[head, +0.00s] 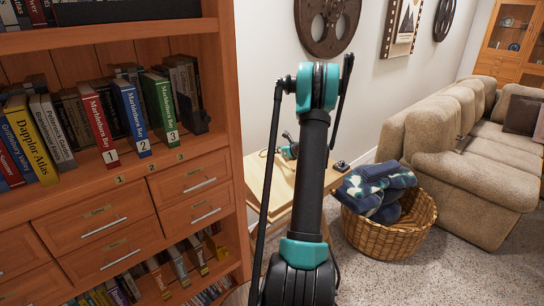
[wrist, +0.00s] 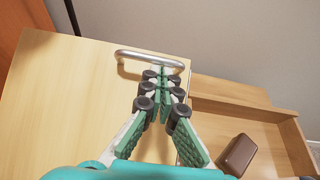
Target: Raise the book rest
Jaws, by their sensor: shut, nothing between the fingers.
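The book rest looks to be the pale wooden panel (wrist: 75,105) filling the left of the wrist view, with a curved metal handle (wrist: 135,56) near its far right edge. In the head view the pale panel (head: 283,177) shows partly behind my arm, on a desk against the wall. My gripper (wrist: 162,76) is shut and empty, with its fingertips at the right part of the handle. I cannot tell whether they touch it. In the head view my gripper (head: 289,150) is small and partly hidden by my arm.
Right of the panel is a shallow wooden tray (wrist: 275,125) holding a brown block (wrist: 238,155). A bookcase (head: 165,185) stands close on the left. A wicker basket (head: 385,235) with a blue blanket (head: 370,188) and a beige sofa (head: 440,130) stand right. Carpet is clear at front right.

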